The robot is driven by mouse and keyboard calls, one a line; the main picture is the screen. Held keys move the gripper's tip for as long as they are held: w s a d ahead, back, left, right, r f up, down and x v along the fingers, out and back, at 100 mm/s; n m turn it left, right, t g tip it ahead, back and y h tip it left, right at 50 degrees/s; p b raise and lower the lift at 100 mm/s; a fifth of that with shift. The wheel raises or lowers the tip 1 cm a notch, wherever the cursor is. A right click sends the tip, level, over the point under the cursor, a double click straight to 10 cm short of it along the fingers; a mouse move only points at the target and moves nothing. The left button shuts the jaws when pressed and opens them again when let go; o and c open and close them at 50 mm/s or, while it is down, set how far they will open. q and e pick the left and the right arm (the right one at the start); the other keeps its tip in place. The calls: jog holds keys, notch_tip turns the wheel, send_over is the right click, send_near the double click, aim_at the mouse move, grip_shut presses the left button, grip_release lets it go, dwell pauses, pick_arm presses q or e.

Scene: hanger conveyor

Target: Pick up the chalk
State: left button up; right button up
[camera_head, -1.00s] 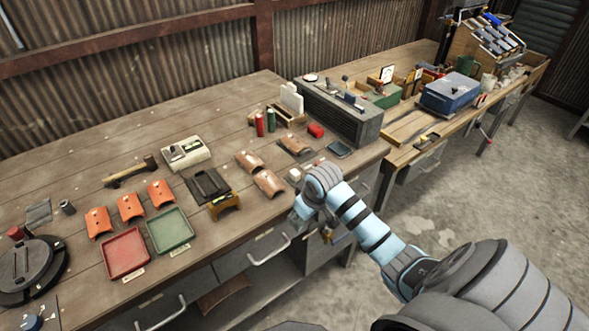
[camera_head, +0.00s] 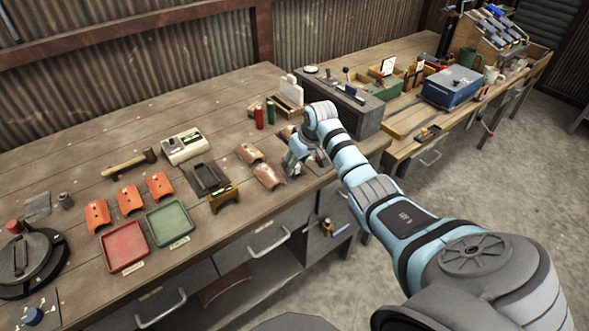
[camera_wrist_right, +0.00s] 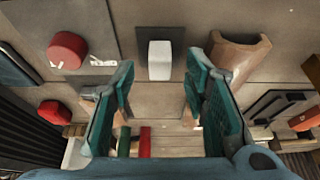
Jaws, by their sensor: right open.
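A white block (camera_wrist_right: 160,60), which looks like the chalk, lies on a dark square patch of the bench in the right wrist view. It sits just beyond and between the two teal fingers of my right gripper (camera_wrist_right: 158,82). The fingers are spread apart with nothing between them. In the head view my right gripper (camera_head: 292,164) hangs over the bench near its front edge, beside the brown curved tiles (camera_head: 268,176). The gripper and arm hide much of the spot below it. My left gripper is not in view.
A red rounded piece (camera_wrist_right: 68,50) lies left of the block and a brown curved tile (camera_wrist_right: 236,60) close on its right. A grey metal box (camera_head: 340,105) stands behind my right arm. Red (camera_head: 123,246) and green (camera_head: 169,224) trays lie further left.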

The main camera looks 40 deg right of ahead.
jog(key=shift+w+f, duration=0.25)
jog(key=shift+f, duration=0.35)
grip_shut()
